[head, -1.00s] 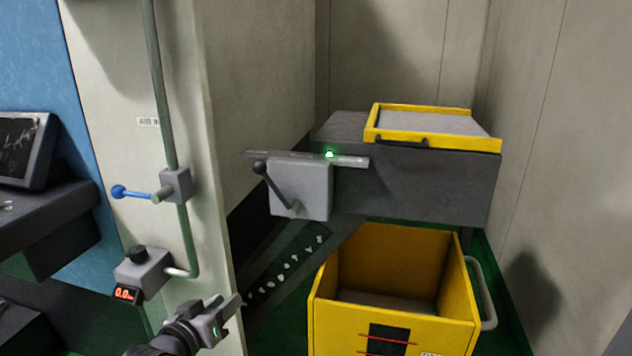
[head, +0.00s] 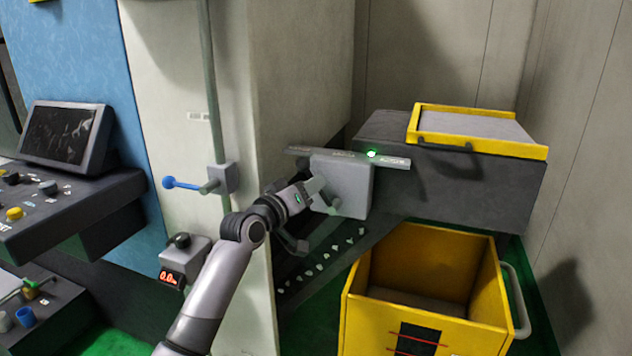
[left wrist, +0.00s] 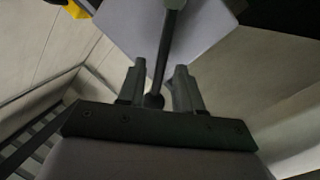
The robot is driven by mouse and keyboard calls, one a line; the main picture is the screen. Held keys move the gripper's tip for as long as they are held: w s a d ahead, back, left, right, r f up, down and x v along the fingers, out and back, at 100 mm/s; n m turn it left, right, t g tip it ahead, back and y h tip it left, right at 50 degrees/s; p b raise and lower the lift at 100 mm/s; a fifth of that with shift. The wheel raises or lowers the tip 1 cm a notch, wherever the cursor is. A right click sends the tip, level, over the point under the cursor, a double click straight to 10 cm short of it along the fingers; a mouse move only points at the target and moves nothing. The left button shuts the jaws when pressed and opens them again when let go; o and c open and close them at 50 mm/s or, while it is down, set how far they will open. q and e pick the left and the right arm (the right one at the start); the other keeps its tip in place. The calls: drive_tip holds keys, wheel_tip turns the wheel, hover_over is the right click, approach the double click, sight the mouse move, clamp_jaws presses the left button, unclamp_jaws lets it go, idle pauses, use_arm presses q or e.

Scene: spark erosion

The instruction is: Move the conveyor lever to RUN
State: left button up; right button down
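The conveyor lever's grey box (head: 343,184) is below a labelled bar (head: 396,162) with a lit green lamp (head: 371,153). My left gripper (head: 320,193) is at the left side of the box and hides most of the lever in the head view. In the left wrist view, the lever (left wrist: 171,45) is a dark rod ending in a round knob (left wrist: 154,101). The rod runs between the two fingers of my left gripper (left wrist: 160,67), which stand apart on either side. The bar's lettering is too small to read. My right gripper is not in view.
A yellow bin (head: 410,315) stands below the conveyor (head: 335,232). A yellow-rimmed tray (head: 535,152) is on top of the dark housing (head: 470,190).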

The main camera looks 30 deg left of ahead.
use_arm(q)
drive_tip(key=shift+w, duration=1.3)
clamp_jaws()
